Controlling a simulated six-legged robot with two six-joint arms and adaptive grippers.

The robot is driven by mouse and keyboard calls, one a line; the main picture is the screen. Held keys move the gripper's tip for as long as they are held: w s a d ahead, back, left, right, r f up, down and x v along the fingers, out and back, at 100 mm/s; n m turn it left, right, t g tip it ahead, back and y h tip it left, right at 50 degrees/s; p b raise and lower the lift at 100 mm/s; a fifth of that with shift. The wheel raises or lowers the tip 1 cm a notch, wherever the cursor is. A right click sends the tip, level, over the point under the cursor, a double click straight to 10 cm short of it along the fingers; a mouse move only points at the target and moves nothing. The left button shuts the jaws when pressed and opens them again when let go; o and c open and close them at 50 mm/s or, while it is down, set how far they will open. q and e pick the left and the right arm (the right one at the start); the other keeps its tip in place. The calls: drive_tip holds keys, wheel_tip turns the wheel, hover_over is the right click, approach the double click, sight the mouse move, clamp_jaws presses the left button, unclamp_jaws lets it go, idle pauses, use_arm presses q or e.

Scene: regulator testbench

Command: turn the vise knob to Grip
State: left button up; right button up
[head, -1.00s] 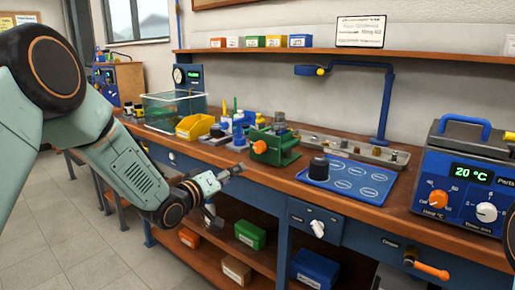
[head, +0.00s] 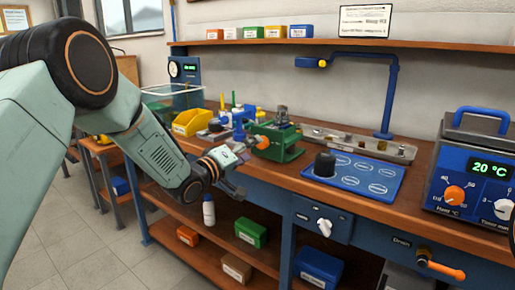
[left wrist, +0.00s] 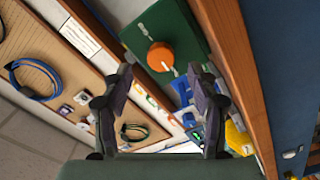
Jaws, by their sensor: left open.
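The green vise (head: 278,143) stands at the front edge of the wooden bench, with its orange knob (head: 262,142) facing the front left. In the left wrist view the vise (left wrist: 190,38) is a green block, and its round orange knob (left wrist: 161,56) has pale marks beside it. I cannot read the knob's setting. My left gripper (head: 241,170) is open and empty, just in front of and left of the knob. In the left wrist view its two fingers (left wrist: 161,85) are spread apart, with the knob beyond and between them, not touched. My right gripper is out of view.
A blue mat (head: 365,178) with a black cylinder (head: 324,164) lies right of the vise. A yellow bin (head: 192,122) and small blue items stand left of it. A heater box (head: 470,170) stands at the right. The bench front carries a white knob (head: 324,227).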

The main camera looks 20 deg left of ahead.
use_arm(q)
drive_tip(key=x, duration=0.2)
drive_tip(key=shift+w+f, duration=0.2)
drive_tip(key=shift+w, duration=0.1)
drive_tip(key=shift+w+d+r+b, duration=0.2)
drive_tip(key=shift+w+d+b, duration=0.2)
drive_tip(key=shift+w, duration=0.3)
drive_tip(key=shift+w+a, duration=0.1)
drive_tip(key=shift+w, duration=0.05)
drive_tip(key=shift+c, duration=0.5)
drive_tip(key=c, duration=1.1)
